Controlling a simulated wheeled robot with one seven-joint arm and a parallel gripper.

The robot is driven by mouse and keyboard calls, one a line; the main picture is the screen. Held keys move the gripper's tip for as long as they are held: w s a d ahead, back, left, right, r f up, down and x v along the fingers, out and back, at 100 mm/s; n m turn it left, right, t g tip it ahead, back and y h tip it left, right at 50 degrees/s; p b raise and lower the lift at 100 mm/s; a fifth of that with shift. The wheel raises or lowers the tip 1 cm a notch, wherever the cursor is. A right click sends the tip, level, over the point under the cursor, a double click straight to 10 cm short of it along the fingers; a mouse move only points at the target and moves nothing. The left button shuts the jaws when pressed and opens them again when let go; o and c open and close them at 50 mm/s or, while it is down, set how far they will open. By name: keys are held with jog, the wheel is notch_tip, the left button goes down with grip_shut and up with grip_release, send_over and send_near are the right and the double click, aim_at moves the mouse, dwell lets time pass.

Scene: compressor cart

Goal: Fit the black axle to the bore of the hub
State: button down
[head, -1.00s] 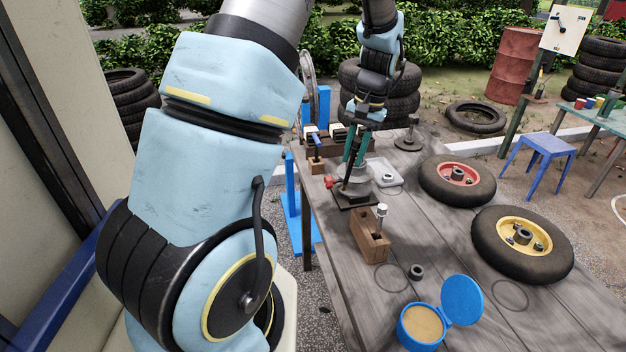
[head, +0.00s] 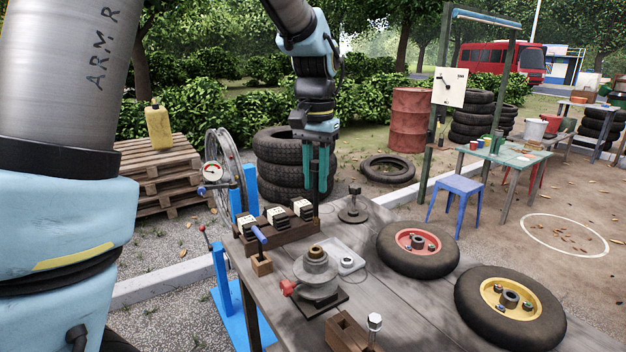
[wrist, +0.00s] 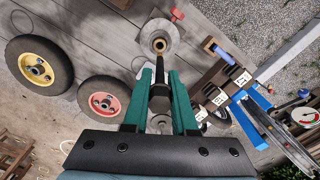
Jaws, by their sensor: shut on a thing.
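My gripper (head: 318,192) is above the table's far side, its teal fingers pointing down and shut on the black axle. In the wrist view the black axle (wrist: 159,92) stands between the fingers (wrist: 160,100), its far end toward the hub. The grey hub (head: 316,268) with a brass collar at its top sits on a dark plate with a red handle on its left. It also shows in the wrist view (wrist: 169,33). In the head view the gripper and axle are apart from the hub, above and behind it. The bore's inside is not visible.
A rack with several labelled blocks (head: 278,228) and a blue-handled tool (head: 258,234) stand left of the hub. A white scale-like device (head: 347,259) lies behind it. Wheels with red (head: 418,243) and yellow (head: 510,299) centres lie right. A wooden block (head: 346,334) stands in front.

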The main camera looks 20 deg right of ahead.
aim_at(316, 201)
jog(key=shift+r, duration=0.1)
jog(key=shift+f+b, duration=1.35)
jog(key=shift+f, duration=1.45)
jog(key=shift+p, duration=0.65)
notch_tip(316, 201, down, 9)
jog(key=b, duration=0.5)
jog(key=shift+f, duration=0.2)
dwell(2.6)
jog(key=shift+c, duration=1.2)
grip_release()
